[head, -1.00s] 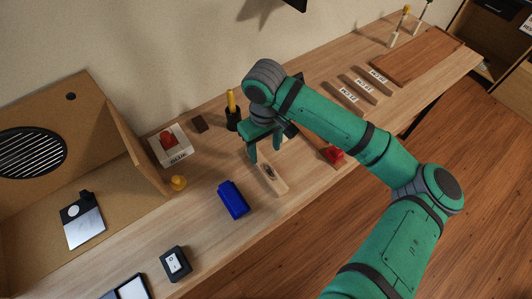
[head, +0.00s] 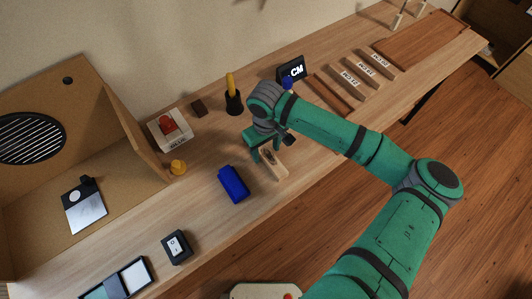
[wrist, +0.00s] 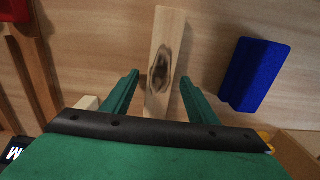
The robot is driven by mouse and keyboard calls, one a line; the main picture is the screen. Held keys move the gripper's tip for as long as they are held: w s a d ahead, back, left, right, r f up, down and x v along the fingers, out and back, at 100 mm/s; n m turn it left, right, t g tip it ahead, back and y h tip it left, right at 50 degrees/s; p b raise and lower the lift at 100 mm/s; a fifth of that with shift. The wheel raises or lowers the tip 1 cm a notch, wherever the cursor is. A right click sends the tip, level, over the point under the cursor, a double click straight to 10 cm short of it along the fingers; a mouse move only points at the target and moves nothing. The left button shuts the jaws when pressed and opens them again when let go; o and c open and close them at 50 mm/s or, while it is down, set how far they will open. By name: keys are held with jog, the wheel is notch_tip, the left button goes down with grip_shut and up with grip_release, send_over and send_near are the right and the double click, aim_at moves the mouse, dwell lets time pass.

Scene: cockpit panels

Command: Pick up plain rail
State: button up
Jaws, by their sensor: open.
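The plain rail (head: 273,166) is a short pale wooden bar with a dark knot mark and no label, lying on the wooden bench. My gripper (head: 268,153) is open over it in the head view. In the wrist view, the rail (wrist: 167,35) runs lengthwise between my two spread fingers (wrist: 160,80), with bare space on each side. The rail's near end is hidden by the gripper body. I cannot tell exactly how far the fingertips are above the bench.
A blue block (head: 233,184) lies just left of the rail. A black holder with a yellow handle (head: 232,95), a red button box (head: 169,129) and a small display (head: 291,71) stand behind. Several labelled rails (head: 361,74) lie to the right.

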jog(key=shift+f, duration=0.1)
jog(key=shift+c, duration=0.7)
jog(key=c, duration=1.1)
jog(key=shift+o, duration=0.2)
